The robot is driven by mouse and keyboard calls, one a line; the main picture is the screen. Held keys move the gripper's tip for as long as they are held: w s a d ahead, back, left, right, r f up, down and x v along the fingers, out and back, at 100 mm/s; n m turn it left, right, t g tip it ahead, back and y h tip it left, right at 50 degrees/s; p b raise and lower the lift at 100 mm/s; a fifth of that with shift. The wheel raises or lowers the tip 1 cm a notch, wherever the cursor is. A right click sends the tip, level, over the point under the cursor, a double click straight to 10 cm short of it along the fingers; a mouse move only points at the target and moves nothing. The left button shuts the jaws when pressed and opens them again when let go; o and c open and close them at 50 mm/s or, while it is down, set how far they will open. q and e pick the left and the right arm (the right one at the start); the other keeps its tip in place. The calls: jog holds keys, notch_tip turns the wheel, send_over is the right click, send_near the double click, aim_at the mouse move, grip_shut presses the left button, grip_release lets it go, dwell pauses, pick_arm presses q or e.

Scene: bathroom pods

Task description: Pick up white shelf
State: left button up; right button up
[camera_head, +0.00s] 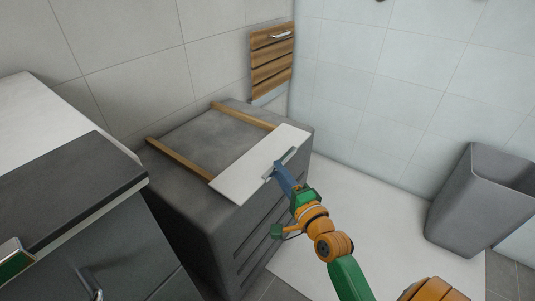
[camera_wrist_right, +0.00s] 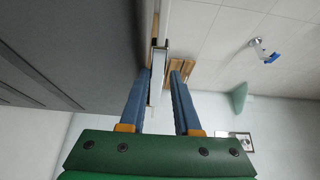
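The white shelf (camera_head: 242,180) is a flat white panel with a grey metal handle (camera_head: 290,155) on top. It lies across the front ends of two wooden rails on a dark grey cabinet. My right gripper (camera_head: 279,168) reaches the handle side of the shelf from the lower right. In the right wrist view, a pale edge of the shelf or handle (camera_wrist_right: 157,88) stands between my two blue fingers (camera_wrist_right: 163,84). The fingers are apart, with a gap on the right side. My left gripper is not visible.
The grey cabinet (camera_head: 190,205) stands against the tiled wall. A slatted wooden panel (camera_head: 272,65) hangs behind it. A dark counter (camera_head: 70,190) is at the left. A grey bin (camera_head: 480,200) stands at the right. The white floor (camera_head: 370,215) between cabinet and bin is clear.

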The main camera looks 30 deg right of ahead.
aim_at(266, 156)
jog(key=w, duration=0.3)
jog(key=shift+w+d+f+b, duration=0.1)
jog(key=shift+w+d+b, duration=0.1)
jog(key=shift+w+b, duration=0.1)
jog(key=shift+s, duration=0.1)
jog(key=c, duration=0.4)
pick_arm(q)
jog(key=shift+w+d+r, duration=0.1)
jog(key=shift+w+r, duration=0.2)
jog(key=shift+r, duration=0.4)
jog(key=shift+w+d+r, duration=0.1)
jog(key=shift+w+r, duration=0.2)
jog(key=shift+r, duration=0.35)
pick_arm(e)
grip_shut()
